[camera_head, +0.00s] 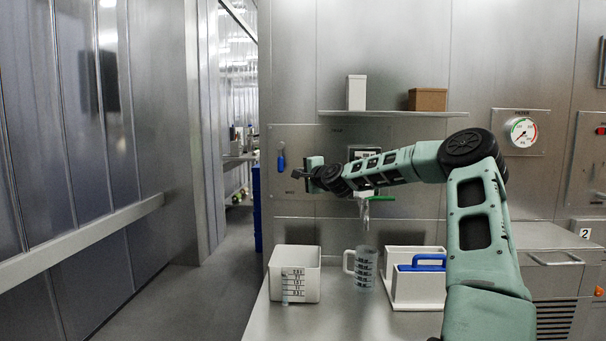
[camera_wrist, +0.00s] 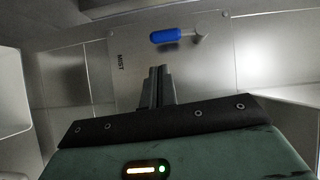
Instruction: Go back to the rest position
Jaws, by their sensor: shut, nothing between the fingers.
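My gripper (camera_head: 298,173) is raised in front of the steel wall, at the end of my green arm, left of the tap. In the wrist view its two fingers (camera_wrist: 157,72) are together with nothing between them. A blue-handled lever (camera_head: 281,161) is on the wall panel just left of my gripper in the head view. In the wrist view the blue handle (camera_wrist: 165,36) lies beyond the fingertips, apart from them, on a plate marked MIST.
A white container (camera_head: 306,262), a clear measuring jug (camera_head: 365,275) and a white caddy with a blue handle (camera_head: 417,288) stand on the counter (camera_head: 330,321). The tap with a green lever (camera_head: 381,198) is above the jug. A shelf (camera_head: 390,114) holds two boxes. An aisle is open at left.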

